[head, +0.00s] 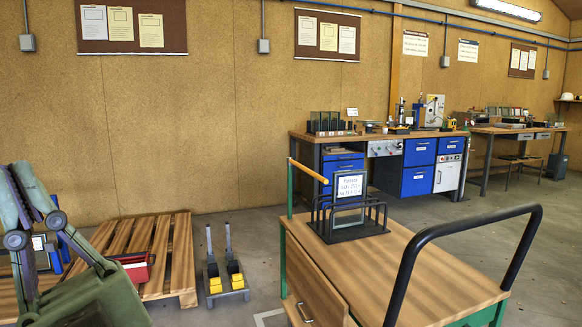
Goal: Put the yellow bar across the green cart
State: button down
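The green cart (420,262) stands at the lower right, with a wooden top, green corner posts and a black bent-tube handle (427,240) at its right side. The yellow bar (308,171) is a short orange-yellow bar near the top of the green post (290,190) at the cart's far left corner. It slants down to the right, above the cart top, and its right end is close to a black rack (350,228). I cannot tell whether it touches the rack. The rack sits on the cart and holds a framed sign (350,188).
A wooden pallet (168,245) with a red item (137,270) lies on the floor at left. A small grey stand with yellow blocks (226,282) is between pallet and cart. A blue-drawer workbench (388,160) stands behind. Some floor is clear left of the cart.

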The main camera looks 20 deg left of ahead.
aim_at(290, 161)
jog(key=i+j+u, duration=0.25)
jog(key=i+j, duration=0.15)
jog(key=i+j+u, duration=0.25)
jog(key=i, duration=0.35)
jog(key=i+j+z, duration=0.2)
jog(key=k+j, duration=0.05)
jog(key=k, duration=0.05)
